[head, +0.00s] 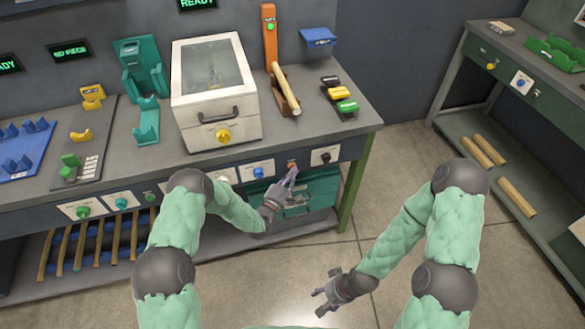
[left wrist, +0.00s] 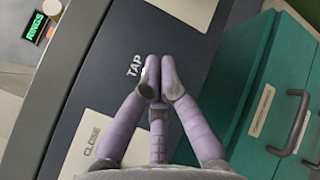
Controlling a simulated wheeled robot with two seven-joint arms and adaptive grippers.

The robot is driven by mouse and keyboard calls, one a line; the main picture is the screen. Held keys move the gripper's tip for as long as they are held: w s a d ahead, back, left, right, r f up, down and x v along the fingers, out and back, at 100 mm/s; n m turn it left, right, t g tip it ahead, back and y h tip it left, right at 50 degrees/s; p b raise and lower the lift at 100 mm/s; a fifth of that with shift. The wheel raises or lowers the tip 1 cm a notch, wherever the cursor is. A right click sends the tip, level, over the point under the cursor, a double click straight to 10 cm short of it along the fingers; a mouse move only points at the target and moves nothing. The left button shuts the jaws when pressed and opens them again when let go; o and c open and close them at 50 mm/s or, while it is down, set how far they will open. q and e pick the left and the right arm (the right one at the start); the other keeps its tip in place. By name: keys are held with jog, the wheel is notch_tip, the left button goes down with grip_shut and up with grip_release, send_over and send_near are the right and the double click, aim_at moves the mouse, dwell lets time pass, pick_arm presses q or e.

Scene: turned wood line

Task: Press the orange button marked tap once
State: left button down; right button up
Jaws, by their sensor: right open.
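The orange button (head: 291,163) sits on the dark front panel of the bench, between a blue and a black control. My left gripper (head: 291,177) is at the panel just below it, fingers pointing at it. In the left wrist view its fingertips (left wrist: 160,76) are drawn together beside the white TAP lettering (left wrist: 135,65), with nothing visible between them. The fingers hide the button there, so I cannot tell whether they touch it. My right gripper (head: 325,300) is open and empty, low over the floor, well away from the bench.
A blue control (head: 258,172) and a black knob (head: 325,157) flank the button. The teal drawer unit (left wrist: 290,95) with a dark handle lies close beside my left fingers. A white-framed box (head: 215,125) stands on the bench above. The floor around my right gripper is clear.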

dwell(0.6)
pick_arm(q)
jog(key=shift+s+d, duration=0.2)
jog(key=shift+s, duration=0.45)
jog(key=shift+s, duration=0.1)
jog(key=shift+s+d+p, duration=0.2)
jog(key=shift+s+d, duration=0.05)
jog(key=shift+s, duration=0.5)
jog(key=shift+s+d+p, duration=0.25)
jog(key=shift+s+d, duration=0.05)
jog(key=shift+s, duration=0.5)
jog(key=shift+s+d+p, duration=0.2)
jog(key=shift+s+d, duration=0.05)
jog(key=shift+s, duration=0.5)
